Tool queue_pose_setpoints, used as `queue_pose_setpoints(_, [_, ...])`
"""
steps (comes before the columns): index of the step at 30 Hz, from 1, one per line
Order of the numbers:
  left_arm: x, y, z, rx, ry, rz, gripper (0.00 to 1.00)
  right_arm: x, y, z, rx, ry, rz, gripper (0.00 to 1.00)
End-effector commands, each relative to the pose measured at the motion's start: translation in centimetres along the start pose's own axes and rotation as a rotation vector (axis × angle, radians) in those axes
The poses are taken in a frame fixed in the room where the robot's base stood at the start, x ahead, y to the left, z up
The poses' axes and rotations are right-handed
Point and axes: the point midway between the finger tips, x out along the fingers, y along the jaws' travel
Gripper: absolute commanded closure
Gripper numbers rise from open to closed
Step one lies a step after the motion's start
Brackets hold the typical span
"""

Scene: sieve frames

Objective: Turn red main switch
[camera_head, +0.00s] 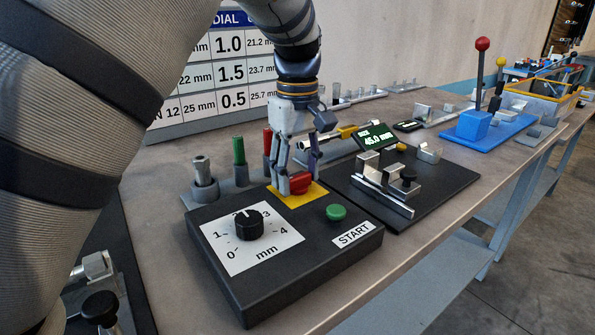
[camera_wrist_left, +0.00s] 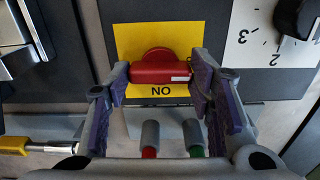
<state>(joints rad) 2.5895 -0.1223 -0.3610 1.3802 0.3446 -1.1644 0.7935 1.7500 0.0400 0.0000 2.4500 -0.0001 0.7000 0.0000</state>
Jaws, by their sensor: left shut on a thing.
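The red main switch (camera_head: 300,183) sits on a yellow plate (camera_head: 287,197) on the far part of the black control box (camera_head: 330,251). My left gripper (camera_head: 292,184) points down at it, with one finger on each side of the red handle. In the left wrist view the red switch (camera_wrist_left: 160,68) lies between the purple-padded fingertips (camera_wrist_left: 163,84), and the gripper is shut on it. My right gripper is not in view.
The box also carries a black dial (camera_head: 249,227) and a green START button (camera_head: 336,212). Red, green and grey pins stand in holders (camera_head: 207,190) behind it.

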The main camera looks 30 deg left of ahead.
Motion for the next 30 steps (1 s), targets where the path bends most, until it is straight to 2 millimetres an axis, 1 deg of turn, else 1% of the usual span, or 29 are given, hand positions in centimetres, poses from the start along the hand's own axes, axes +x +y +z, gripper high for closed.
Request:
queue_pose_setpoints(7, [0.14, -0.03, 0.01, -0.041, -0.001, -0.003, 0.8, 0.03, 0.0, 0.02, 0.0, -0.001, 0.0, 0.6])
queue_pose_setpoints(19, [0.16, -0.03, 0.01, -0.046, -0.002, -0.003, 0.8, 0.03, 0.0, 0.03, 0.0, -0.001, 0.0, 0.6])
queue_pose_setpoints(20, [0.16, -0.03, 0.01, -0.045, -0.001, -0.003, 0.47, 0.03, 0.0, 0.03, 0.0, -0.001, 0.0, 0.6])
queue_pose_setpoints(21, [0.16, -0.03, 0.01, -0.045, -0.001, -0.003, 0.38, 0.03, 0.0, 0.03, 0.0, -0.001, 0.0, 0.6])
queue_pose_setpoints(22, [0.15, -0.03, 0.01, -0.045, -0.001, -0.003, 0.32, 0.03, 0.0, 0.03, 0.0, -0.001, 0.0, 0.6])
queue_pose_setpoints(30, [0.05, -0.01, 0.0, -0.044, 0.0, -0.001, 0.32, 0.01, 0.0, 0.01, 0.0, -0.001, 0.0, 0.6])
